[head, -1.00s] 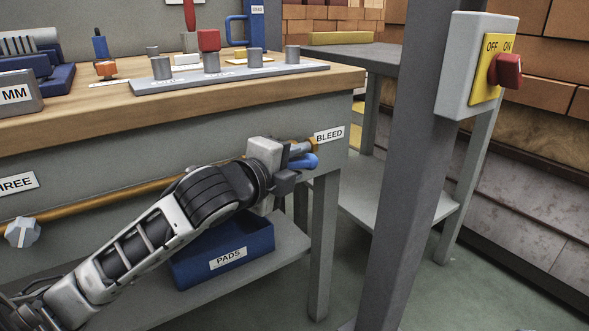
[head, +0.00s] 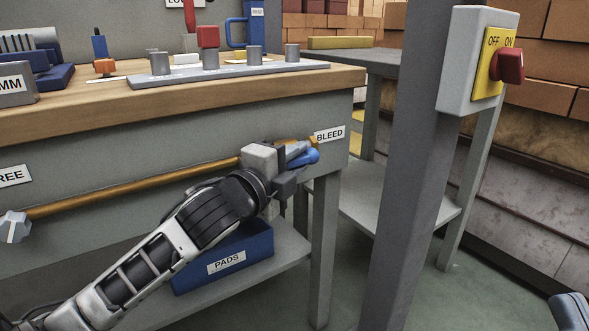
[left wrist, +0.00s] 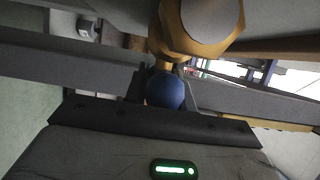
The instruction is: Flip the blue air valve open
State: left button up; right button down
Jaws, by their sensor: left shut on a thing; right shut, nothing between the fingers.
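The blue air valve handle (head: 313,156) sticks out at the right end of a brass pipe (head: 140,187) on the bench front, beside the BLEED label (head: 330,134). My left gripper (head: 297,164) is at the handle, shut on it. In the left wrist view the handle's round blue end (left wrist: 165,90) sits between the two dark fingers, below the brass valve body (left wrist: 190,30). The wrist hides part of the valve in the head view.
A blue PADS bin (head: 230,258) sits on the lower shelf beneath my left arm. A bench leg (head: 323,245) stands just below the valve. A grey post (head: 415,170) with an OFF/ON switch box (head: 478,62) stands to the right.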

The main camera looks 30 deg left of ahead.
pick_arm(q)
jog(key=o, duration=0.7)
jog(key=shift+f, duration=0.1)
jog(key=shift+o, duration=0.2)
